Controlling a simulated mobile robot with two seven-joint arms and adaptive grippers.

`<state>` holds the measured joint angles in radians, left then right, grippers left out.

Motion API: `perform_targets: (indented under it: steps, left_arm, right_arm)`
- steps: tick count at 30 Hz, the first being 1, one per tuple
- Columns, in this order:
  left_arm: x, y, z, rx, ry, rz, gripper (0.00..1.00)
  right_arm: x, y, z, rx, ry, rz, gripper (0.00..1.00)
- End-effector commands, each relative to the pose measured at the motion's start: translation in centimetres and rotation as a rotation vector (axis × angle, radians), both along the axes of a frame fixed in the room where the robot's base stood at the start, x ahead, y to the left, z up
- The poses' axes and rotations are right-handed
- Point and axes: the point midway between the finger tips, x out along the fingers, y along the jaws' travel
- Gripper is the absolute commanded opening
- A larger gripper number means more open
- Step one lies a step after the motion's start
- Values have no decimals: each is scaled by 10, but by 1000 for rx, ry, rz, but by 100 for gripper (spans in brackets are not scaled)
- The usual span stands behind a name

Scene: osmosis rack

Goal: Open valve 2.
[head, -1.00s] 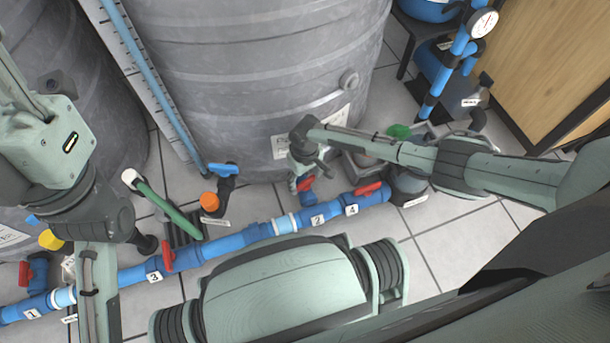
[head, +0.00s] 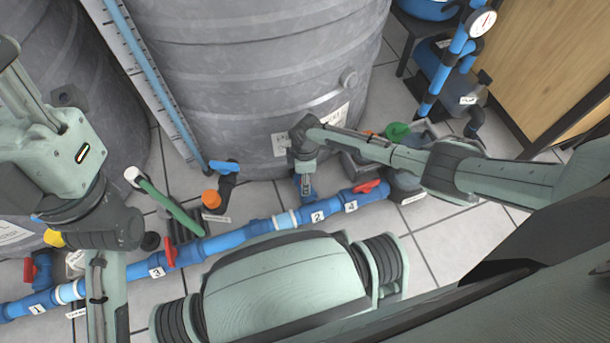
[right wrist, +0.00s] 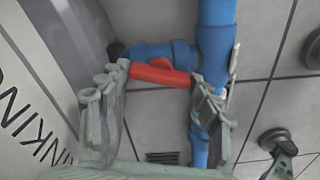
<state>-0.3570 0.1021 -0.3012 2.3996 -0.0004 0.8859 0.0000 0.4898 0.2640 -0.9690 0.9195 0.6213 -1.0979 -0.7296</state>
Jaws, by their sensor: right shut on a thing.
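Valve 2 is on a short blue branch beside the pipe label "2" (head: 317,217), at the foot of the big grey tank. Its red handle (right wrist: 160,73) shows in the right wrist view, lying across the picture, roughly parallel to the blue branch (right wrist: 158,51). My right gripper (head: 306,190) reaches down over the valve and hides the handle in the head view. In the right wrist view, my right gripper (right wrist: 163,82) has one finger at each end of the handle and is shut on it. My left gripper is out of view; only the left arm shows.
The blue main pipe (head: 233,240) runs along the floor with other red handles near labels 1, 3 and 4 (head: 371,187). The grey tank (head: 240,90) stands close behind the valve. An orange-capped fitting (head: 211,199) and green pipe (head: 172,207) are to the left.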

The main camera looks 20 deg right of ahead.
Motion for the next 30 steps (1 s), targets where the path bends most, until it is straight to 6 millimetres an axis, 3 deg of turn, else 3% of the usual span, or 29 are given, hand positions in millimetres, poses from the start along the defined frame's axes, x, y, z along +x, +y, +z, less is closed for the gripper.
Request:
perform_targets:
  steps: [12,30]
  left_arm:
    - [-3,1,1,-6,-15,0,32]
    - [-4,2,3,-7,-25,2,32]
  right_arm:
    - [-1,0,-1,0,2,266,35]
    - [-1,0,-1,0,2,339,35]
